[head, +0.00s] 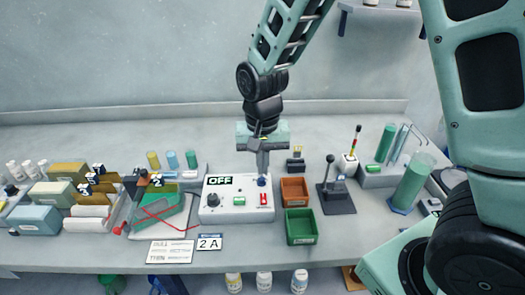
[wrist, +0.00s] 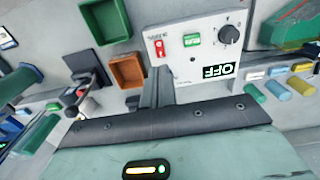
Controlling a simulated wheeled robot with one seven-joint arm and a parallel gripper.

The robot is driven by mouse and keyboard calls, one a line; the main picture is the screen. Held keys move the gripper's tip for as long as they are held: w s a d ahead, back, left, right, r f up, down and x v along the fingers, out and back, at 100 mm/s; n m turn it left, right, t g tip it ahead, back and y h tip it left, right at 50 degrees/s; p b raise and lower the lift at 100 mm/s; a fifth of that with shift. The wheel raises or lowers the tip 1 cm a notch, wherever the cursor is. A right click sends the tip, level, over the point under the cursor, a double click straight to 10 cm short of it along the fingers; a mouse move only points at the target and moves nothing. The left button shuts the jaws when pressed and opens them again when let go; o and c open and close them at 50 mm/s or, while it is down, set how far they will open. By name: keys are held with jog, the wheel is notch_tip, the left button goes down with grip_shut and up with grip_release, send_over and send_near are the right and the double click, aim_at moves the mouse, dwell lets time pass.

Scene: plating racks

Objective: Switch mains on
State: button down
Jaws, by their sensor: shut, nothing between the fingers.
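A white control box (head: 232,212) stands on the bench below my gripper (head: 262,172). Its OFF sign (head: 219,180) is at the back left of its top. A red switch (head: 263,199) is at the right, a green button (head: 239,201) in the middle and a black knob (head: 213,200) at the left. In the wrist view the box (wrist: 182,65) shows the red switch (wrist: 160,47) close to my gripper (wrist: 157,72), with small lettering I cannot read. My gripper is shut and empty, pointing down over the box's back right.
An orange bin (head: 294,190) and a green bin (head: 300,228) stand right of the box. A black lever stand (head: 336,199) is farther right. A green tray with red wire (head: 160,212) lies left. A 2A card (head: 209,243) lies in front.

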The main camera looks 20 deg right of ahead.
jog(key=shift+r, duration=2)
